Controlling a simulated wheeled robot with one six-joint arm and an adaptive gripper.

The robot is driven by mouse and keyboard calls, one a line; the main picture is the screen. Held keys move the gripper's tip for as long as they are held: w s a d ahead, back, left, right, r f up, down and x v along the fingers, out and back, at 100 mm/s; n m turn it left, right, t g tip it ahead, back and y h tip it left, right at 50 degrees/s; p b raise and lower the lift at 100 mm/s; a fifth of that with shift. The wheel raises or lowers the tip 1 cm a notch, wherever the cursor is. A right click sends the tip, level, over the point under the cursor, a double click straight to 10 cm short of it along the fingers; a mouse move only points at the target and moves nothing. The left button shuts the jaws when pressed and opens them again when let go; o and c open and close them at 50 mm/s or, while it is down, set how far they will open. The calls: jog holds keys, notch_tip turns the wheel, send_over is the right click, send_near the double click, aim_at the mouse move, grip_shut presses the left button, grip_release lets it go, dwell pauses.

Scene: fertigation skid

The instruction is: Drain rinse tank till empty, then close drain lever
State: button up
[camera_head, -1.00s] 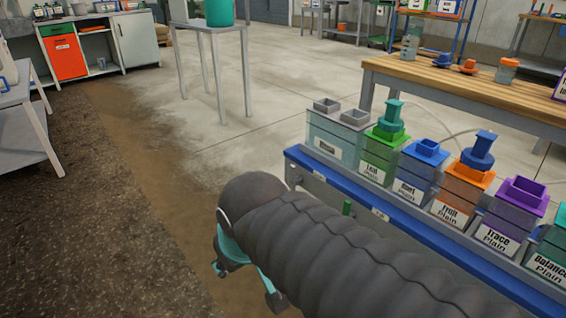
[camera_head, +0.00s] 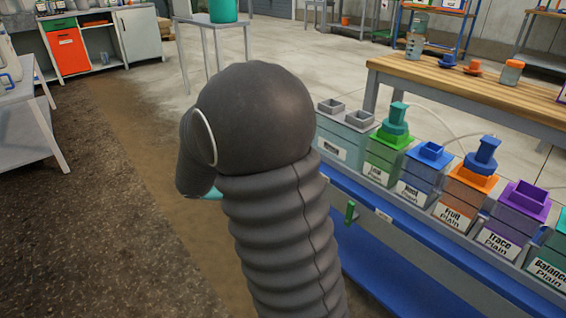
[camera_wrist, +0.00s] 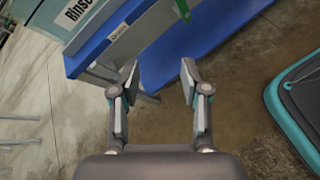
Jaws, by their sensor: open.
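The rinse tank (camera_head: 343,148) is the grey-lidded box at the left end of the blue skid. Its label shows in the wrist view on the tank's front (camera_wrist: 75,15), at upper left. The green drain lever (camera_head: 350,212) stands upright on the skid's front rail below the tank. A green part that looks like this lever (camera_wrist: 196,22) is at the top of the wrist view, beyond my fingertips. My gripper (camera_wrist: 160,80) is open and empty, apart from it. In the head view my arm hides the gripper. The water level inside the tank cannot be seen.
Several labelled tanks with coloured lids, including a fruit tank (camera_head: 463,192), line the skid to the right. A blue lower shelf (camera_head: 385,270) juts out below. A wooden bench (camera_head: 455,85) stands behind.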

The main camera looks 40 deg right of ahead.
jog(key=w+d+f+n+t+h+p, duration=0.1)
jog(key=w+d+f+n+t+h, duration=0.1)
jog(key=w+f+n+h, duration=0.3)
jog(key=w+d+f+n+t+h, duration=0.1)
jog(key=w+d+f+n+t, duration=0.2)
jog(key=w, duration=0.5)
jog(key=shift+n+g, duration=0.3)
jog(key=shift+g, duration=0.2)
jog(key=d, duration=0.8)
jog(key=w+d, duration=0.1)
jog(key=d, duration=0.3)
jog(key=shift+p, duration=0.35)
grip_shut()
